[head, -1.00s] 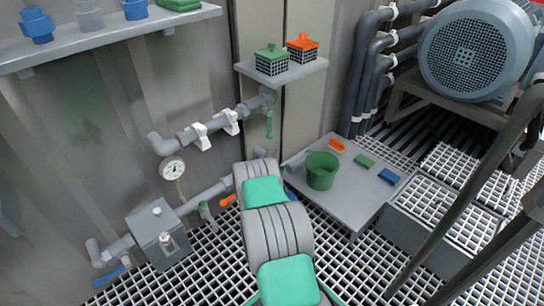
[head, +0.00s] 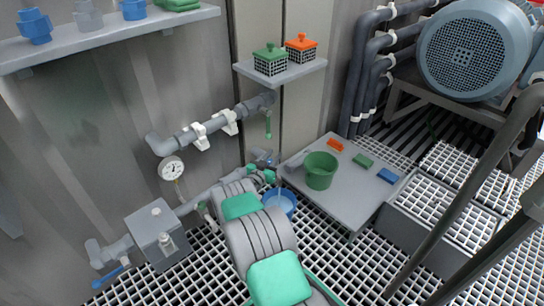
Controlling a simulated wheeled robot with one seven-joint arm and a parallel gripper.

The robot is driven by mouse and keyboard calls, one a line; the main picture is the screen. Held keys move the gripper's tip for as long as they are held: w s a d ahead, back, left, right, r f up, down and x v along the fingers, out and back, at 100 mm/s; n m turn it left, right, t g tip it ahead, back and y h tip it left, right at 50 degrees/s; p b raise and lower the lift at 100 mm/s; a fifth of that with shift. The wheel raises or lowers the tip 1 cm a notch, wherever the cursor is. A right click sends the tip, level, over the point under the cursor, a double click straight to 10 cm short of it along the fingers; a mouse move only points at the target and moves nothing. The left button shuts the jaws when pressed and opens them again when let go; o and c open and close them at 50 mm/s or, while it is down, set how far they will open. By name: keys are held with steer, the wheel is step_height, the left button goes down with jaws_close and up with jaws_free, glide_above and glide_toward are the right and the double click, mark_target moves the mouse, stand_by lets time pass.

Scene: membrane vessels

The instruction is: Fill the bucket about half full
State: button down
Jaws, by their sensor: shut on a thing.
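The blue bucket (head: 284,202) stands on the floor grating beside my arm, its left part hidden by the arm. A thin pale stream (head: 278,189) comes down into it, and its inside looks light blue; the exact level is too small to read. The tap (head: 262,156) is at the end of the low wall pipe, above the bucket. My gripper (head: 264,177), with green fingers, is at the tap and shut on what looks like its handle, mostly hidden by the fingers.
A green bucket (head: 319,172) stands on a low grey table (head: 345,205) to the right, with orange, green and blue blocks. A pressure gauge (head: 172,169) and grey valve box (head: 158,235) are on the left. A large motor (head: 470,55) stands back right.

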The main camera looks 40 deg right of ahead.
steer(key=shift+g, duration=0.3)
steer(key=c, duration=1.1)
jaws_free()
steer(key=p+v, duration=0.3)
steer(key=v, duration=0.4)
steer(key=shift+s+a+f, duration=0.15)
steer(key=shift+s+a, duration=0.05)
steer(key=shift+a, duration=0.1)
